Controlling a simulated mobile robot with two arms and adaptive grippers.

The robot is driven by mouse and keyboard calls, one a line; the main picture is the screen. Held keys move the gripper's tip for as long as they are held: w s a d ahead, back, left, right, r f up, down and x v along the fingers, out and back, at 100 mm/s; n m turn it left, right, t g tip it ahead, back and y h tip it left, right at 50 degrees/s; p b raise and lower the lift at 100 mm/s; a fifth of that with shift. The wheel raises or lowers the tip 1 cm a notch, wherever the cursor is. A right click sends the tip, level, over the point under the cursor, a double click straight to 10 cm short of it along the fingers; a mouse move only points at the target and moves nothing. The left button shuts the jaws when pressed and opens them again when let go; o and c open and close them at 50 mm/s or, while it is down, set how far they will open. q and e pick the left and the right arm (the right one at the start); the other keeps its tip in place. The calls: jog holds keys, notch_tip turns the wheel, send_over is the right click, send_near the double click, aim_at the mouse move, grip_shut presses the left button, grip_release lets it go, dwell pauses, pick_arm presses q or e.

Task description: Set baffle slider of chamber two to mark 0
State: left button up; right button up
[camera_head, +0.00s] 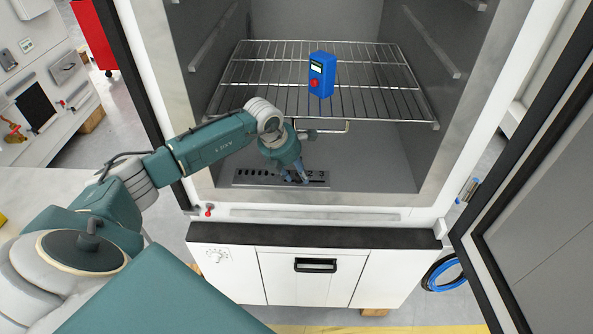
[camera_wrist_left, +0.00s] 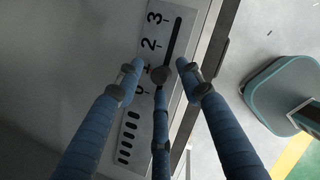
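The baffle plate (camera_head: 246,178) is a grey metal strip on the chamber floor at the front edge. In the left wrist view, the plate (camera_wrist_left: 139,107) has a row of dark holes, marks 0 to 3 and a long slot. A dark round knob (camera_wrist_left: 160,75), apparently the slider's, shows near mark 1; the middle finger is close below it, and contact cannot be told. My left gripper (camera_head: 298,180) reaches down over the plate. In the wrist view, its fingers (camera_wrist_left: 161,66) are spread, with the outer two on either side of the knob. My right gripper is not in view.
A wire rack (camera_head: 265,72) spans the chamber above my left forearm, with a blue box (camera_head: 321,75) with a red button on it. The open chamber door (camera_head: 545,180) stands at the right. White cabinet fronts (camera_head: 230,272) lie below the sill.

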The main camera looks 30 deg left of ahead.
aim_at(283, 182)
pick_arm(q)
grip_shut()
jog(key=a, duration=0.1)
jog(key=s+a+b, duration=0.1)
jog(key=a, duration=0.1)
jog(key=shift+s+f, duration=0.1)
jog(key=shift+s, duration=0.2)
jog(key=shift+s+a, duration=0.2)
jog(key=shift+a, duration=0.1)
jog(key=shift+c, duration=0.5)
grip_release()
jog(key=shift+r, duration=0.2)
jog(key=shift+o, duration=0.5)
jog(key=shift+s, duration=0.1)
